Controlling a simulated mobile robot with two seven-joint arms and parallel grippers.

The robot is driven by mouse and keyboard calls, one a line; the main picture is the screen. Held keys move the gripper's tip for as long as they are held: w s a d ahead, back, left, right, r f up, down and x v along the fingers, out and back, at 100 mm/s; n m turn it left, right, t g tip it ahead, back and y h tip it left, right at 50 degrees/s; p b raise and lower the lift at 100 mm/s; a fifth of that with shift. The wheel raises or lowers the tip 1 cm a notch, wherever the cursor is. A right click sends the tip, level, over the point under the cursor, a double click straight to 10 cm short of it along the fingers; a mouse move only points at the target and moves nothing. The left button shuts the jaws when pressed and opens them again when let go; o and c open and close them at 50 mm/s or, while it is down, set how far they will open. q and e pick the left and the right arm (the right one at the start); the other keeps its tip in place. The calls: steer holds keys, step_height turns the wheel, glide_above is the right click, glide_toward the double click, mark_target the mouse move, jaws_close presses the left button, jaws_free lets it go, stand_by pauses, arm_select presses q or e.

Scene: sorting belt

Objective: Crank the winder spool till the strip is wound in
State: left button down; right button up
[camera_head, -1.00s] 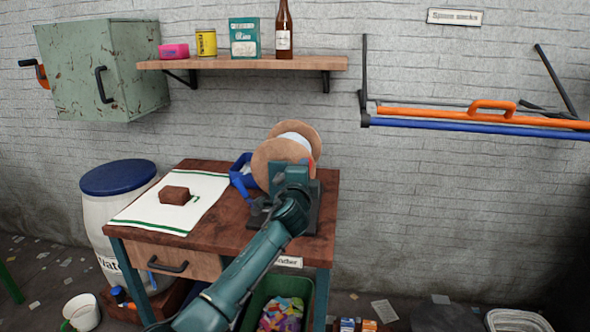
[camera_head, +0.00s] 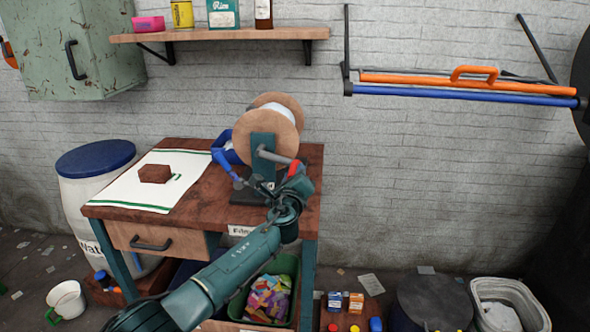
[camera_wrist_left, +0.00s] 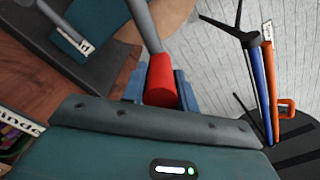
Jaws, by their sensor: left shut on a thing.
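The winder spool (camera_head: 268,136) stands on the wooden table, with two round tan discs and white material between them. A teal upright (camera_head: 262,158) on a dark base stands before it. A grey crank arm (camera_head: 275,156) runs right and slightly down to a red handle (camera_head: 294,168). My left gripper (camera_head: 292,178) is shut on this red handle. The left wrist view shows the red handle (camera_wrist_left: 161,82) between the blue-grey fingers. A blue item (camera_head: 226,153) is beside the spool on its left, partly hidden. No loose strip end can be made out. My right gripper is not in view.
A white cloth (camera_head: 150,188) with a brown block (camera_head: 155,173) lies on the table's left. A green bin (camera_head: 288,266) with colourful pieces stands below. A blue-lidded barrel (camera_head: 95,160) is left of the table. A shelf (camera_head: 220,36) hangs above.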

arm_select(q)
steer(key=shift+a+f+m, duration=0.3)
steer(key=shift+f+m, duration=0.3)
steer(key=shift+m, duration=0.1)
steer(key=shift+a+f+m, duration=0.25)
steer(key=shift+f+m, duration=0.3)
steer(key=shift+m, duration=0.15)
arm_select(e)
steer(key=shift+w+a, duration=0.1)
arm_select(q)
steer(key=c, duration=1.1)
jaws_free()
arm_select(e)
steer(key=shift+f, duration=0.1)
arm_select(q)
steer(key=shift+s+f, duration=0.1)
steer(key=s+p, duration=0.2)
steer(key=s, duration=1.1)
steer(key=shift+a+p, duration=0.25)
steer(key=shift+p, duration=0.1)
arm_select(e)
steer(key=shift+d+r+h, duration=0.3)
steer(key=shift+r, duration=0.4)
